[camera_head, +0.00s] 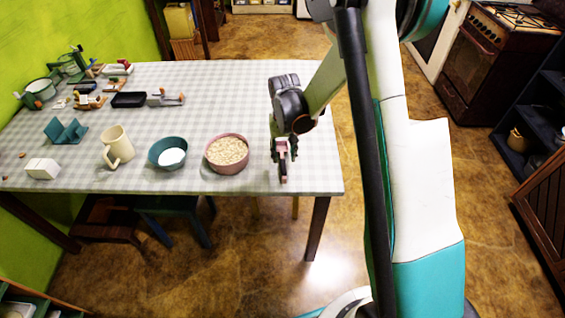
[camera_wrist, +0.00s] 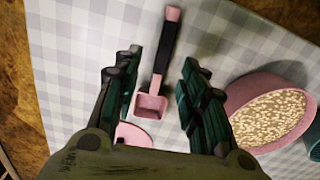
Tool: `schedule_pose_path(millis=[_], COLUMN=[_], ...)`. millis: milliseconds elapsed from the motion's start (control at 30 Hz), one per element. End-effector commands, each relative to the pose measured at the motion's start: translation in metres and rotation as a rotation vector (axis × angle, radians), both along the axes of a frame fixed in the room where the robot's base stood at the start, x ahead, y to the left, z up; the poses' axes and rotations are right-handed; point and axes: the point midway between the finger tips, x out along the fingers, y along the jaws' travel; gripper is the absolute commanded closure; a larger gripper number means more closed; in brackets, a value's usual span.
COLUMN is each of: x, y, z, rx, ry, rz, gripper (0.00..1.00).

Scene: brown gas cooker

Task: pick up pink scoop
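The pink scoop (camera_wrist: 151,105) lies on the checked tablecloth in the wrist view. It has a square pink cup, a black handle and a pink end piece, with the handle pointing up the picture. My gripper (camera_wrist: 159,75) is open, with one dark green finger on each side of the scoop and a gap to both. In the head view my gripper (camera_head: 281,148) is over the table's right end, and a bit of the scoop (camera_head: 284,179) shows below it. The height between fingers and scoop is hard to judge.
A pink bowl of grains (camera_head: 227,153) stands left of my gripper, close to the right finger in the wrist view. A teal bowl (camera_head: 168,153), a cream mug (camera_head: 117,147) and a white block (camera_head: 42,168) stand farther left. Another pink piece (camera_wrist: 133,135) is partly hidden by my gripper.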

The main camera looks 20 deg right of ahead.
Motion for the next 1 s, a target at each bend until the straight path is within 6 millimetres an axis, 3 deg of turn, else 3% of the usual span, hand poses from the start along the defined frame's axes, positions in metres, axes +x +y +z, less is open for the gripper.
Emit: schedule_pose_path(millis=[267, 533, 700, 1000], x=[-0.003, -0.004, -0.004, -0.003], y=[0.004, 0.004, 0.004, 0.004], z=[-0.041, -0.044, -0.044, -0.043], rx=[0.0, 0.0, 0.0, 0.0], ry=[0.0, 0.0, 0.0, 0.0], rz=[0.0, 0.0, 0.0, 0.0], gripper=[0.62, 0.62, 1.0, 1.0])
